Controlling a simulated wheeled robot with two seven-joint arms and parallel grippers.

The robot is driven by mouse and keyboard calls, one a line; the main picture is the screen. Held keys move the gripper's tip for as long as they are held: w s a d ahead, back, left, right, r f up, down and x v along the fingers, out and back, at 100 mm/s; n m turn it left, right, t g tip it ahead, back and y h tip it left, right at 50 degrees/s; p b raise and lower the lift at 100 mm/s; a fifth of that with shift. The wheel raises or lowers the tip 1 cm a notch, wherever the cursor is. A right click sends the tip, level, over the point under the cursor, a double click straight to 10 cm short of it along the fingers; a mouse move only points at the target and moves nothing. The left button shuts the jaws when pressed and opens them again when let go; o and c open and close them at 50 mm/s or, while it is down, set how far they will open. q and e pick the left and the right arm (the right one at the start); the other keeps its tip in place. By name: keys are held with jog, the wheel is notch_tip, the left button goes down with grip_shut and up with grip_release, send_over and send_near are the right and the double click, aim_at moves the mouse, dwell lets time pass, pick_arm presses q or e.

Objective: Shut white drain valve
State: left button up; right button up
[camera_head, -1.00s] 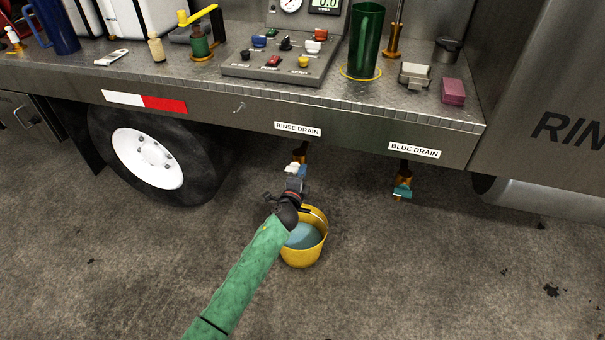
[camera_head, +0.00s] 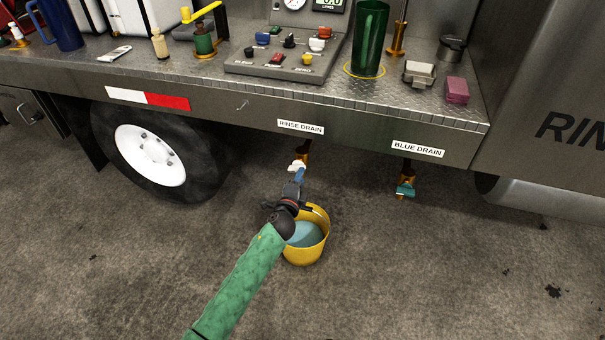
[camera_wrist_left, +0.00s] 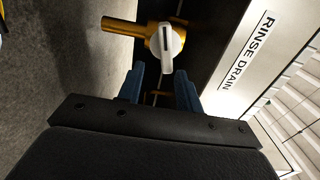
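The white drain valve handle (camera_head: 297,166) sits on a brass pipe under the "RINSE DRAIN" label (camera_head: 300,127). In the left wrist view the white handle (camera_wrist_left: 167,46) stands out from the brass fitting (camera_wrist_left: 135,29), just ahead of my fingertips. My left gripper (camera_head: 299,176) reaches up to it from below. In the left wrist view its two blue fingers (camera_wrist_left: 160,82) are spread apart, with the lower end of the handle near the gap between their tips. Nothing appears held. I cannot tell whether a finger touches the handle. My right gripper is out of view.
A yellow bucket (camera_head: 318,245) with bluish liquid stands on the ground below the valve, close to my left wrist. A teal-handled valve (camera_head: 405,189) hangs under "BLUE DRAIN" to the right. The steel deck edge (camera_head: 370,135) runs above. A wheel (camera_head: 150,155) is at left.

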pick_arm(q)
jog(key=shift+v, duration=1.95)
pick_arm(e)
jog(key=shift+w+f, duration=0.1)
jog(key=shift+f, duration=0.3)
pick_arm(q)
jog(key=shift+o, duration=0.5)
